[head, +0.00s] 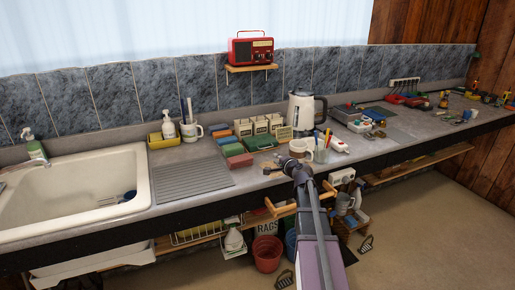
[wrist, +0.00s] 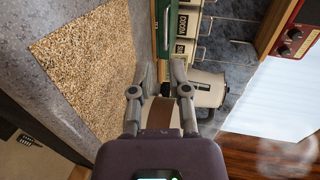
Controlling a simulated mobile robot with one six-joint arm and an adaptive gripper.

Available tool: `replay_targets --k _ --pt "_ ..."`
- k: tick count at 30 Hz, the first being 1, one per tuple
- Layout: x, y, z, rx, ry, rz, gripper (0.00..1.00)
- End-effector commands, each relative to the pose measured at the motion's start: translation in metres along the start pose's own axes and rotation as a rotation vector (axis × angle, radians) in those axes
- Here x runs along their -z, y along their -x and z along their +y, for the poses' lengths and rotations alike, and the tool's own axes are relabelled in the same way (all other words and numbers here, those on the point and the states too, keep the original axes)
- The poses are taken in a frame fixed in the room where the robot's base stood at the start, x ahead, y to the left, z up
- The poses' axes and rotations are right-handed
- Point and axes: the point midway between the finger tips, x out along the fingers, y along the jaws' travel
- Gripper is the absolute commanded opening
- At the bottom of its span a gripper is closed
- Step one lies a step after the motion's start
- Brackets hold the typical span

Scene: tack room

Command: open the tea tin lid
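A low green tin or box (head: 260,142) sits on the counter, left of the mugs, in the head view. Behind it is a row of cream labelled canisters (head: 262,126). Green and cream labelled sides also show at the top of the wrist view, on a canister (wrist: 183,48).
A kettle (head: 302,112) stands behind the mugs (head: 320,153). Coloured boxes (head: 233,151) lie left of the green tin. A speckled tan surface (wrist: 88,65) fills the left of the wrist view. A ribbed drainboard (head: 192,180) and a sink (head: 75,185) are farther left.

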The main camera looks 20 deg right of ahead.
Motion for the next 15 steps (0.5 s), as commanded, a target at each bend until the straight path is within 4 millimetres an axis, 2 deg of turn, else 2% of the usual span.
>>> replay_targets --k 1,5,15 --pt "0.0067 -0.0009 -0.0003 0.009 -0.015 0.013 0.23" --pt "0.0133 -0.0008 -0.0022 0.023 -0.036 0.03 0.23" --pt "0.0043 -0.0044 -0.0038 0.025 -0.036 0.02 0.23"
